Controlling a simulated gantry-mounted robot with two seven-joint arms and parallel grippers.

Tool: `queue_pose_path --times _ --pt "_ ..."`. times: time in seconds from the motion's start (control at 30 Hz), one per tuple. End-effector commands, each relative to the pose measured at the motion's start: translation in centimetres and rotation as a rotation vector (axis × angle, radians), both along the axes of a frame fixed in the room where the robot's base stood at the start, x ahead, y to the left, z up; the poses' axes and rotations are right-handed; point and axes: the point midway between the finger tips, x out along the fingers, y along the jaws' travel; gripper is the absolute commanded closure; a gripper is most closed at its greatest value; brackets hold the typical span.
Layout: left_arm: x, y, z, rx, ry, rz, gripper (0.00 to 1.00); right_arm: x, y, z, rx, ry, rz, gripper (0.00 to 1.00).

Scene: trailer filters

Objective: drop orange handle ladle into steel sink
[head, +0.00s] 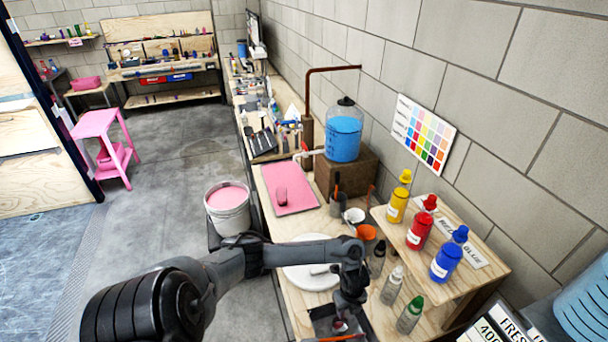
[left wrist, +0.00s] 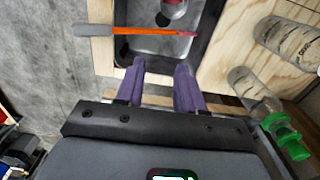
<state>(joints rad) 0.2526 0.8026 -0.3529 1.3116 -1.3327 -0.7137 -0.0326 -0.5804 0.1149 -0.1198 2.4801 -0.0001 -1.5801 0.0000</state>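The steel sink (left wrist: 160,48) is a dark-rimmed metal basin set in the wooden bench. It also shows at the bottom of the head view (head: 322,322). A round metal bowl with a reddish inside (left wrist: 175,8), perhaps the ladle's, shows in the sink at the top edge of the wrist view; any handle on it is cut off. A tool with an orange shaft and grey end (left wrist: 150,31) lies across the sink, its grey end over the left side. My left gripper (left wrist: 160,68) is open above the near rim, with nothing seen between its purple fingers. My right gripper is not seen.
Clear bottles, one with a green cap (head: 410,315), stand right of the sink. A white round plate (head: 308,272) lies behind my left arm. A small wooden shelf (head: 470,270) holds yellow, red and blue bottles. A pink-filled bucket (head: 228,207) stands left of the bench.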

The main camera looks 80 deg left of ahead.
Motion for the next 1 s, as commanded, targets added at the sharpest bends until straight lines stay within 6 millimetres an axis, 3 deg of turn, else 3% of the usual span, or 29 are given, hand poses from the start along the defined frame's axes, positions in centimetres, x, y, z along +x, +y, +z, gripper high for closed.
queue_pose_path --times 0.1,0.4,1.0 --pt "0.1 0.1 2.4 0.002 -0.004 -0.003 0.62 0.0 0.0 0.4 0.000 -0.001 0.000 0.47" --pt "0.1 0.0 6.4 0.003 -0.002 -0.002 0.62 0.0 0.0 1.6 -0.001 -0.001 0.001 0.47" --pt "-0.1 -0.1 6.9 0.001 0.002 0.000 0.62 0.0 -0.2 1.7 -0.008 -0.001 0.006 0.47"
